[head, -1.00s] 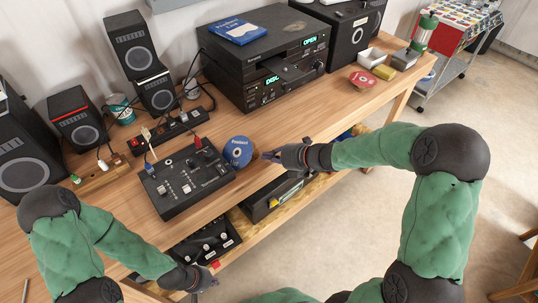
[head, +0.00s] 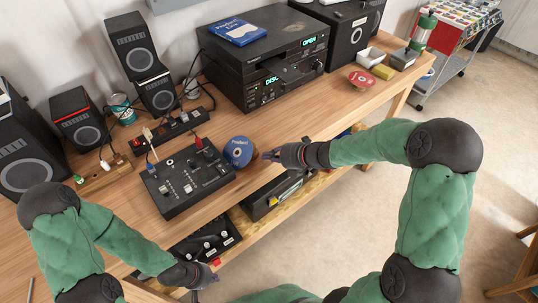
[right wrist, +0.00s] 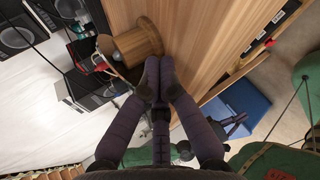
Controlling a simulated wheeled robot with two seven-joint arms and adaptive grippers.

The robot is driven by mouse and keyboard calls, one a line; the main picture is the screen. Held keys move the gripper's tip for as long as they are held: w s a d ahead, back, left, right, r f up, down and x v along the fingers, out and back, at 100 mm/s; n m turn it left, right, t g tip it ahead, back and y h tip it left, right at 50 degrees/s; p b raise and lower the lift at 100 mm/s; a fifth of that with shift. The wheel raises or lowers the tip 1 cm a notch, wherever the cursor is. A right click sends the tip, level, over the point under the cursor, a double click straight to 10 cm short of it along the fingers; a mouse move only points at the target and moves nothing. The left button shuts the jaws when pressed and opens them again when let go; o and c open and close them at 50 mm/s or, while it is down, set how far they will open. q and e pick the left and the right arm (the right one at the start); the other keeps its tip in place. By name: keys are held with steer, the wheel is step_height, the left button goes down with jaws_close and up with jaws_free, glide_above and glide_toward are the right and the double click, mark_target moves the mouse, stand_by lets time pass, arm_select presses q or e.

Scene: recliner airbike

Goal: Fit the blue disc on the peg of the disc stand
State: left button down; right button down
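The blue disc (head: 238,151) shows a printed face near the table's front edge, beside the black control panel. It hides what is under it. My right gripper (head: 265,155) is just right of it, fingers pointing toward it, with a small gap visible. In the right wrist view, my right gripper's fingertips (right wrist: 154,78) are together, with nothing visible between them. The peg is not visible. My left gripper (head: 207,277) is low, in front of the table; its fingers are too small to judge.
The black control panel (head: 187,178) is left of the blue disc. A red disc-shaped item (head: 362,79) lies further right on the table (head: 305,125). Black players (head: 265,65) and speakers stand behind. A lower shelf holds black boxes. The table between the disc and red item is clear.

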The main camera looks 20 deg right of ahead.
steer(key=shift+d+g+p, duration=0.1)
steer(key=shift+g+p, duration=0.2)
steer(key=shift+p, duration=1.1)
stand_by(0.4)
stand_by(0.4)
steer(key=c, duration=1.8)
jaws_free()
steer(key=shift+s+d, duration=0.1)
steer(key=shift+s, duration=0.05)
steer(key=shift+s+d, duration=0.85)
steer(key=shift+s, duration=0.05)
steer(key=o, duration=0.6)
steer(key=shift+c, duration=0.2)
